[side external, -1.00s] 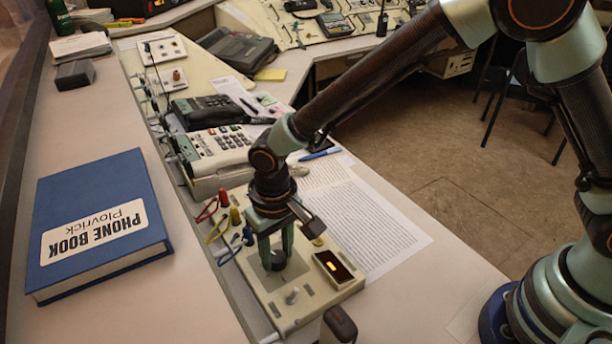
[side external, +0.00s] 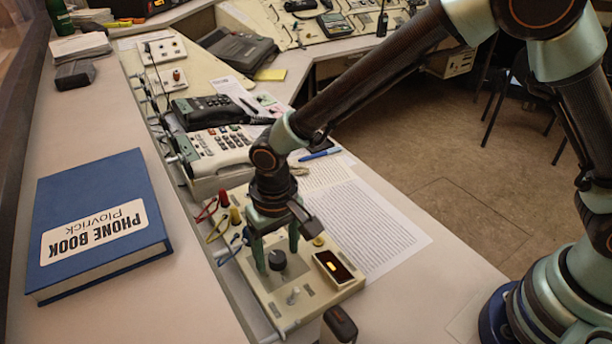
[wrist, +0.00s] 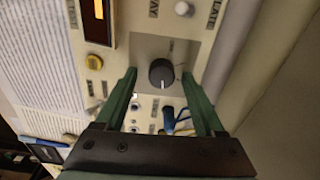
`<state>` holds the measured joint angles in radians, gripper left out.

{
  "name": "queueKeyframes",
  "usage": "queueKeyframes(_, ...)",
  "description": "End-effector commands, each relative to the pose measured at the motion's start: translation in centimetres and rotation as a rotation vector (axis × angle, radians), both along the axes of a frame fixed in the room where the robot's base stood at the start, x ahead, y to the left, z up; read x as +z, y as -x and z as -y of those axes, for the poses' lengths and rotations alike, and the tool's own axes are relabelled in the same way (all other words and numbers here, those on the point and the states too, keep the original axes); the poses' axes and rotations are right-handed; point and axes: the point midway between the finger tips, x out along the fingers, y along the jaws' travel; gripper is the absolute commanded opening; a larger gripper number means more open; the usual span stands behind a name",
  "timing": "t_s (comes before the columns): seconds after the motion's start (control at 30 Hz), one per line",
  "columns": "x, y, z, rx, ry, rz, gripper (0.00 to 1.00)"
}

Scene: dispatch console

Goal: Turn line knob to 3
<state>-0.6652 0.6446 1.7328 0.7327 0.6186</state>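The dark round knob (side external: 277,261) sits on the cream console panel (side external: 318,304). In the wrist view the knob (wrist: 162,73) has a white pointer line running toward the lower part of the picture. Faint markings lie around it on a grey plate; its numbers are too small to read. My gripper (side external: 278,256) is above the panel with its green fingers apart, one on each side of the knob. In the wrist view my gripper (wrist: 159,76) shows gaps between both fingers and the knob, and holds nothing.
A display window with a lit yellow segment (side external: 332,267) and a small light toggle (side external: 293,295) flank the knob. Red, yellow and blue plugs (side external: 248,236) with cables stand at the panel's left edge. A blue phone book (side external: 100,220) lies left; a phone (side external: 215,140) stands behind.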

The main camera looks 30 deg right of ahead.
Motion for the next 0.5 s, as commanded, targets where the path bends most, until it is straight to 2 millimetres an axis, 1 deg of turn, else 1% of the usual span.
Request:
queueKeyframes(0.13,0.3,0.0,0.0,0.002,0.000,0.000,0.71)
queueKeyframes(0.23,1.3,0.0,-0.1,0.002,-0.001,0.002,0.71)
queueKeyframes(0.37,3.6,0.1,0.0,0.002,-0.003,0.004,0.71)
queueKeyframes(0.5,6.6,0.1,0.0,0.001,-0.003,0.004,0.71)
